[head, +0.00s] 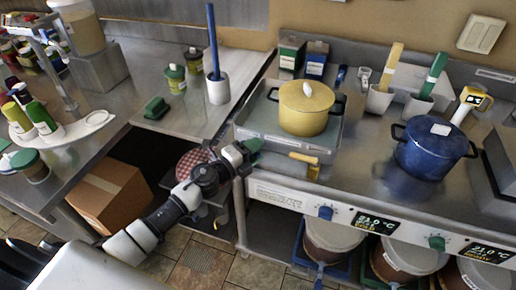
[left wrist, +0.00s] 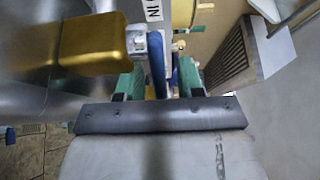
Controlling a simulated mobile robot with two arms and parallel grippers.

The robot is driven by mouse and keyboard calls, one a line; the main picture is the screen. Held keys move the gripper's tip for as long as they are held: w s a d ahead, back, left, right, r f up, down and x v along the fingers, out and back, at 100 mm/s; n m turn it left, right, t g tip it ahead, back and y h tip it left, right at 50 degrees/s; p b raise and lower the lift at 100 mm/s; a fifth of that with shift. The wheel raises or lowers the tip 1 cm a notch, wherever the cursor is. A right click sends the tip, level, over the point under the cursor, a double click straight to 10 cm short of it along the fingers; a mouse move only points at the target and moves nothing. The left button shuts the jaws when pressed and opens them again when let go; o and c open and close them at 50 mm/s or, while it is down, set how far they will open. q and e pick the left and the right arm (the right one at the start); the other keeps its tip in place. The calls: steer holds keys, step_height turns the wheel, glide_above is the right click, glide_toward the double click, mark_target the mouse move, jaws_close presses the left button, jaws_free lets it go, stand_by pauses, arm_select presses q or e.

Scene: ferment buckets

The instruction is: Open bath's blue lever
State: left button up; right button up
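The bath is the steel basin (head: 330,150) at the left end of the steel counter in the head view, with a yellow pot standing in it. Its yellow lever (head: 303,158) is at the front; the yellow handle (left wrist: 92,42) also shows close up in the left wrist view. A blue lever (left wrist: 157,65) by an "IN" label shows between the green fingers of my left gripper (left wrist: 160,78). The fingers stand apart around it; firm contact is not visible. In the head view my left gripper (head: 247,150) is at the bath's left front corner and hides the blue lever. My right gripper is not in view.
A yellow pot (head: 305,108) and a blue pot (head: 433,150) stand at the counter. A control panel with a blue knob (head: 325,212) runs along its front edge, above several buckets. A cardboard box (head: 105,195) stands under the left table.

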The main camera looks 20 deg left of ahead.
arm_select(q)
steer(key=b+v, duration=0.2)
steer(key=v, duration=0.7)
steer(key=shift+s+a, duration=0.25)
steer(key=shift+s, duration=0.1)
steer(key=shift+c, duration=0.4)
